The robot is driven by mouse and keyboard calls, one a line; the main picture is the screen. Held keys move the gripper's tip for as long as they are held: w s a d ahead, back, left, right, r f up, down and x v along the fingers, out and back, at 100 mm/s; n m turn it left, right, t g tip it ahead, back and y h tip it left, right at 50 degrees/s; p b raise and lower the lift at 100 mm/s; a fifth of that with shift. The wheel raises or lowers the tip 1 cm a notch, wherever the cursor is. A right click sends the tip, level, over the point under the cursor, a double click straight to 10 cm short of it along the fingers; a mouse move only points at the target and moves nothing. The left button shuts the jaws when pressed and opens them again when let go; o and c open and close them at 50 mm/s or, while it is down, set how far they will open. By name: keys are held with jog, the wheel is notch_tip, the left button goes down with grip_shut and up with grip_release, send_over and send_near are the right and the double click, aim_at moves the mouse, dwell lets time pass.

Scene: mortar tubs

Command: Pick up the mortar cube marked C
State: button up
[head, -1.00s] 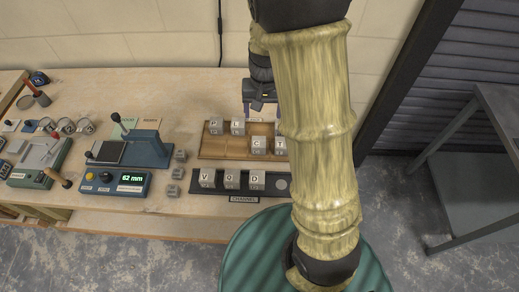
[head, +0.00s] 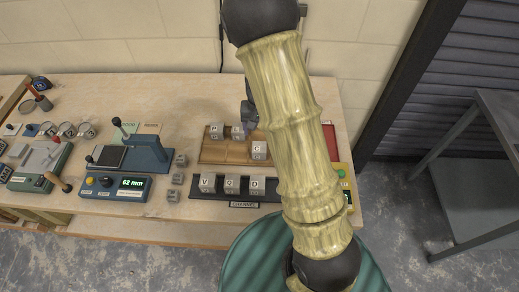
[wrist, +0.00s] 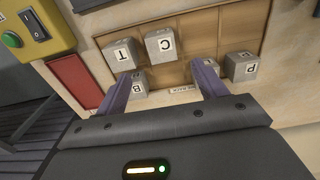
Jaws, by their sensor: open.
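The grey cube marked C (head: 259,148) sits in the brown compartment tray (head: 215,158), right beside my arm in the head view. In the wrist view cube C (wrist: 160,46) lies beyond my fingertips, between their lines, next to the cube marked T (wrist: 122,54). My gripper (wrist: 163,78) is open and empty, fingers pointing toward the tray. Its left finger partly covers the cube marked B (wrist: 138,88). Its right finger is close to another cube by the one marked P (wrist: 242,67); I cannot tell if they touch. In the head view my arm hides part of the gripper and cube T.
A dark channel (head: 220,196) holds cubes V, Q and D in front of the tray. A gauge reading 62 mm (head: 116,186) and loose small cubes (head: 180,160) stand to the left. A red pad (wrist: 76,80) and a yellow switch box (wrist: 34,32) are beside the tray.

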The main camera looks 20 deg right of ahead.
send_over(259, 147)
jog(key=f, duration=0.5)
jog(key=shift+d+f+p, duration=0.1)
jog(key=shift+d+p, duration=0.15)
jog(key=shift+p, duration=0.05)
jog(key=shift+a+f, duration=0.1)
jog(key=shift+f, duration=0.15)
jog(key=shift+s+a+f, duration=0.1)
jog(key=shift+f, duration=0.1)
jog(key=shift+f+p, duration=0.85)
jog(key=shift+f, duration=1.55)
jog(key=c, duration=1.2)
jog(key=shift+c, duration=0.2)
